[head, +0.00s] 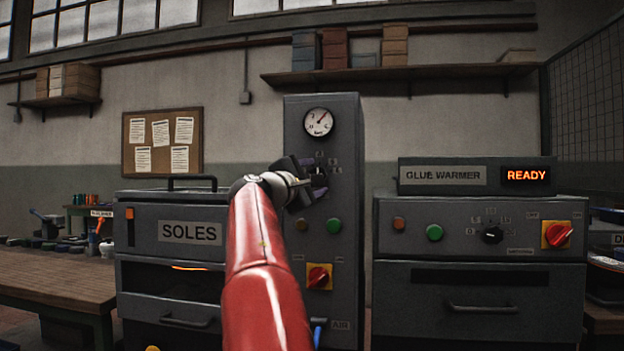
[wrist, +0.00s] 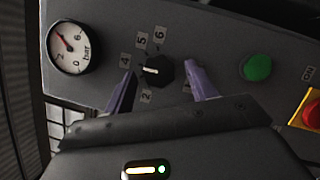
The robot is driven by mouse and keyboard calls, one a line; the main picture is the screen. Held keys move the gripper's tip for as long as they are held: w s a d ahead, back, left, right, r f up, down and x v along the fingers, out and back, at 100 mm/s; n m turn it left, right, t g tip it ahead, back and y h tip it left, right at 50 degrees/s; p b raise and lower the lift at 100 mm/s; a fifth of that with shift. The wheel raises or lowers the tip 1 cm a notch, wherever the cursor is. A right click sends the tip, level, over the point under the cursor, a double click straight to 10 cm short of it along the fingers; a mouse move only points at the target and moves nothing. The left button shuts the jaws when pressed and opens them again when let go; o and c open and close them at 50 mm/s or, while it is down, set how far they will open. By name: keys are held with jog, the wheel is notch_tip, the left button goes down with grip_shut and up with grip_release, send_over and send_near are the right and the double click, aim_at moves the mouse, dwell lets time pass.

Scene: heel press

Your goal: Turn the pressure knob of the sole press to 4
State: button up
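The pressure knob (wrist: 158,72) is black with a white mark, on the grey press panel. In the wrist view its mark points left, toward the side with the 4 label (wrist: 124,62); the exact setting is hard to tell. Labels 5, 6 and 2 also show around it; the left finger may cover another. My gripper (wrist: 160,75) is open, its two purple fingers on either side of the knob with visible gaps. In the head view my gripper (head: 312,180) is in front of the sole press column (head: 345,120), hiding much of the knob.
A round bar gauge (head: 319,122) with a red needle sits above the knob. A green button (head: 334,225) and a red switch on yellow (head: 319,276) are below. The SOLES unit (head: 190,231) stands left, the glue warmer (head: 480,230) right, with its own knob (head: 492,235).

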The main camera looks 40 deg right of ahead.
jog(key=b+v, duration=0.3)
jog(key=v, duration=0.4)
jog(key=shift+a, duration=0.4)
jog(key=shift+s+f, duration=0.1)
